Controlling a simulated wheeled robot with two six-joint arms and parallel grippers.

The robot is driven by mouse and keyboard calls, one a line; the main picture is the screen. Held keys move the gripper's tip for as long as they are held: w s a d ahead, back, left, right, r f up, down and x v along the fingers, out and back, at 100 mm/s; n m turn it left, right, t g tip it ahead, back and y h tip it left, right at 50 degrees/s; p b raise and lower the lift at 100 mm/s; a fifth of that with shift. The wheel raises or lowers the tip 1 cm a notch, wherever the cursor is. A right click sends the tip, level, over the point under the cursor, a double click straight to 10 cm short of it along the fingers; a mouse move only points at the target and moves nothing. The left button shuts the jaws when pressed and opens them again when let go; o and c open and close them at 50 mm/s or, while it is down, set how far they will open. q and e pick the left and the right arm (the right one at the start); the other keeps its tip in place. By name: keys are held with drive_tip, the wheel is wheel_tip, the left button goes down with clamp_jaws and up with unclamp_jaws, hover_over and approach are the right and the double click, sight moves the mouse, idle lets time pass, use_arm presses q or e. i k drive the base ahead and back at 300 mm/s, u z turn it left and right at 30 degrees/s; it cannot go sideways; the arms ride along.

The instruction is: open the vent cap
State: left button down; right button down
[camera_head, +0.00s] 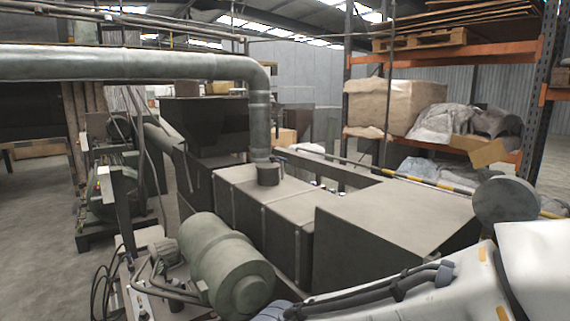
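A round, flat grey disc (506,199) stands at the right; it may be the vent cap, but I cannot tell for sure. It faces the camera, and what holds it is hidden. A thick grey pipe (130,65) runs across from the left, bends down and meets a short collar (268,174) on top of a dark box-shaped machine (262,212). No open vent can be made out. Neither of my grippers shows in the head view.
A green cylindrical motor (226,263) with hoses sits at the front left. A flat-topped grey housing (400,215) fills the middle right. Orange racking (445,57) with a wrapped load (392,103) stands behind. Open concrete floor (40,215) shows at the left.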

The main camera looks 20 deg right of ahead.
sight(265, 166)
drive_tip(key=u, duration=0.9)
drive_tip(key=i, duration=1.5)
drive_tip(key=z, duration=0.55)
